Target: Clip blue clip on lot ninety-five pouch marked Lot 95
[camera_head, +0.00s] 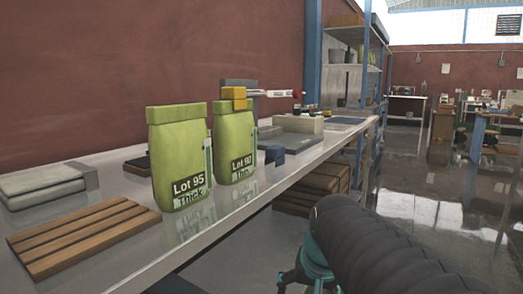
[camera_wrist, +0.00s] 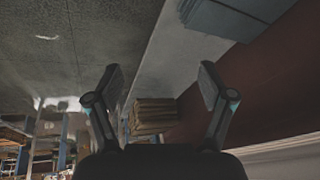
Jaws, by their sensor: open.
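The green pouch marked Lot 95 (camera_head: 180,158) stands upright on the bench, its top folded over with no clip visible on it.
A wooden slatted board (camera_head: 83,235) lies at the bench's near left, beside a grey folded stack (camera_head: 42,182). Another dark blue item (camera_head: 270,159) sits near the front edge. Wooden crates (camera_head: 325,180) are under the bench. Shelves (camera_head: 352,66) stand at its far end.

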